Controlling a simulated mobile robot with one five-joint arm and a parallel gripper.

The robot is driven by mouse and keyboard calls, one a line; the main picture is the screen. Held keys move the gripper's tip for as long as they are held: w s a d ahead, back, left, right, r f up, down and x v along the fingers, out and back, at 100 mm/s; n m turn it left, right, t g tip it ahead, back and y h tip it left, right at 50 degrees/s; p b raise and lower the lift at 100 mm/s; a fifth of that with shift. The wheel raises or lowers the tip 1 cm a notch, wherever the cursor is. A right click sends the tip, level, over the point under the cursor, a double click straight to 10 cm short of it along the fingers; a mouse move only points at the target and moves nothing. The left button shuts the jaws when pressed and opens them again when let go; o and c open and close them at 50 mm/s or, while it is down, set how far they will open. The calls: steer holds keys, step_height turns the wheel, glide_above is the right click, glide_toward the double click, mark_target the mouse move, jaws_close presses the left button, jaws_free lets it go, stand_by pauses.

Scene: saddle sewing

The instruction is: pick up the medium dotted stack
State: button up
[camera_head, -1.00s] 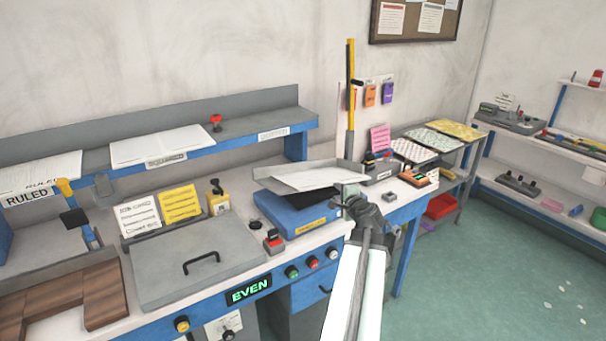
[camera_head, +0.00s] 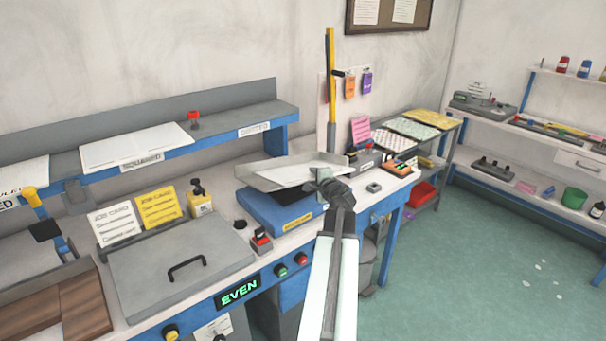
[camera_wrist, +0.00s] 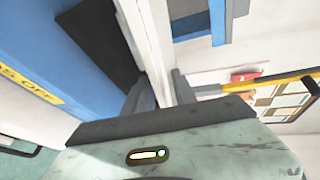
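My gripper (camera_head: 322,178) is at the right front corner of a grey tray (camera_head: 262,182) on a blue machine. White paper (camera_head: 288,176) lies in the tray; no dots can be made out on it. In the wrist view, my gripper (camera_wrist: 160,88) has its two fingers apart, one on each side of a long white edge (camera_wrist: 142,40). I cannot tell whether the fingers press on it, or whether it is paper or tray. No stack is readably marked dotted; the label at the shelf's right end (camera_head: 254,129) is too small to read.
The blue machine (camera_head: 270,212) stands on the bench. A squared paper stack (camera_head: 135,146) lies on the upper shelf. A yellow upright post (camera_head: 331,90) rises behind the tray. The green floor (camera_head: 480,260) at right is mostly clear.

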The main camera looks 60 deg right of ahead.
mark_target(311, 174)
steer(key=x, duration=0.3)
steer(key=shift+w+d, duration=0.15)
jaws_close()
stand_by(1.1)
